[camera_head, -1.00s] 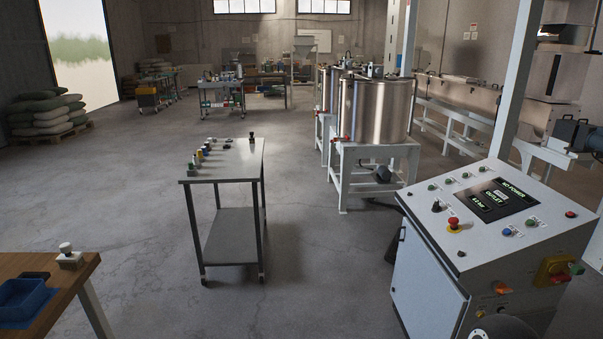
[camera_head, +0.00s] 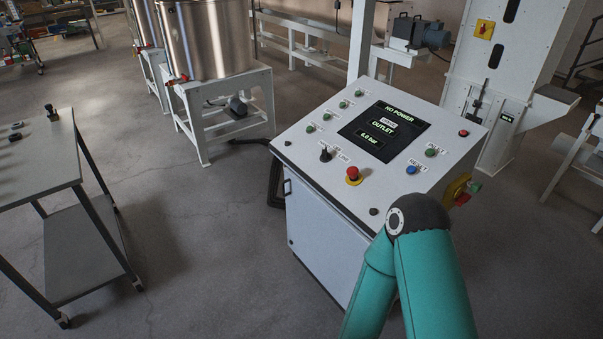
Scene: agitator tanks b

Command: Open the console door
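The console (camera_head: 350,190) is a white sloped-top cabinet right of centre. A red emergency button (camera_head: 353,174) sits on the panel's near edge. The console door (camera_head: 318,236) is the white panel on the side facing left, and it looks shut. Neither gripper is in view.
A grey wheeled table (camera_head: 35,158) stands at the left. Steel tanks (camera_head: 207,38) on a white frame stand behind. A dark pedal-like item or bent bar (camera_head: 276,182) lies by the console's left side. The floor between table and console is clear.

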